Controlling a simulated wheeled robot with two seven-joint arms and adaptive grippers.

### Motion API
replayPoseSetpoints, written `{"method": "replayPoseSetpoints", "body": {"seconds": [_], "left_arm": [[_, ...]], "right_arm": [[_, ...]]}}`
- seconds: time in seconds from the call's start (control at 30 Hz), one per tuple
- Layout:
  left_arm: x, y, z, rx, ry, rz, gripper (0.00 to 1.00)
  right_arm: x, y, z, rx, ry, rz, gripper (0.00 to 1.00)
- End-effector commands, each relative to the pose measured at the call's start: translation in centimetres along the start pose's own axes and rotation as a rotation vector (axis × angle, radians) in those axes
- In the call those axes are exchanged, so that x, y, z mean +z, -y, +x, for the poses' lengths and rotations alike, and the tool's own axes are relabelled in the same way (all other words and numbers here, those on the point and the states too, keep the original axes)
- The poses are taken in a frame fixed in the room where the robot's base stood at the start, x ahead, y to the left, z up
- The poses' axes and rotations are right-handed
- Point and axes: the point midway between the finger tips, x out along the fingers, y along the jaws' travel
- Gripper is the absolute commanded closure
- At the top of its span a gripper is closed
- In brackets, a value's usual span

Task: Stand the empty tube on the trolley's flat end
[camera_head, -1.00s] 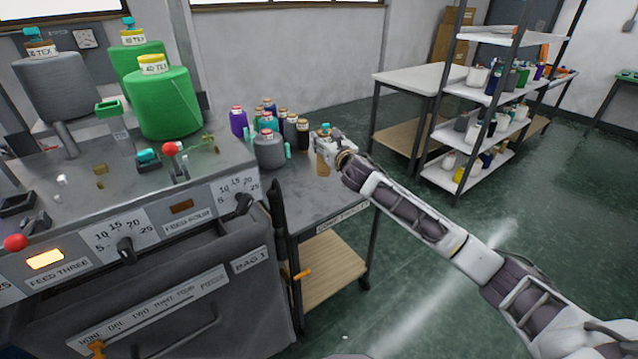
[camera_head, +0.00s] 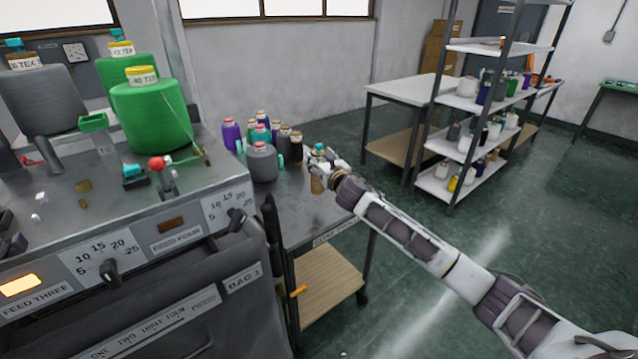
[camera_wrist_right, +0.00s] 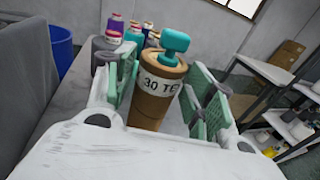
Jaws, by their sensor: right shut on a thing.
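The brown tube (camera_head: 316,185) has no yarn on it and appears upright at the right end of the trolley's top (camera_head: 300,210). My right gripper (camera_head: 320,168) is shut on it. The right wrist view shows the tube (camera_wrist_right: 155,95) between the green finger pads, with a white "30 TEX" label and a teal piece on top. Its foot is hidden in that view, and I cannot tell whether it touches the trolley top. My left gripper is not in view.
A grey cone (camera_head: 262,163) and several coloured cones, including a purple one (camera_head: 231,134), stand on the trolley left of the tube. The knitting machine (camera_head: 150,225) with green cones is on the left. A white table (camera_head: 405,88) and shelves (camera_head: 475,105) stand behind.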

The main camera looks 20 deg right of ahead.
Motion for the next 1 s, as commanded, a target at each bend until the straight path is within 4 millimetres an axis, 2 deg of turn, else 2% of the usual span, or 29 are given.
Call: {"method": "replayPoseSetpoints", "body": {"seconds": [0.03, 0.2, 0.4, 0.67, 0.87, 1.0], "left_arm": [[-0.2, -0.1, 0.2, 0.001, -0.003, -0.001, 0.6], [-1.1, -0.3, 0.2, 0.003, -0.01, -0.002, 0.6], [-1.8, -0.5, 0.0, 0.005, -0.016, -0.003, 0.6], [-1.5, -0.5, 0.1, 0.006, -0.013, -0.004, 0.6], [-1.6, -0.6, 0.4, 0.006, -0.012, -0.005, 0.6], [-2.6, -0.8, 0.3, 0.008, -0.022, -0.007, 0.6]], "right_arm": [[-1.1, 0.0, 0.1, -0.001, -0.003, 0.003, 0.66], [-3.0, 0.0, 0.1, 0.0, -0.002, 0.003, 0.66], [-3.4, 0.0, 0.2, 0.0, 0.001, 0.001, 0.66], [-3.5, 0.0, 0.2, 0.0, 0.001, 0.001, 0.66], [-5.2, -0.1, 0.2, 0.0, -0.003, 0.002, 0.66], [-6.7, 0.0, 0.3, -0.001, -0.002, 0.002, 0.66]]}}
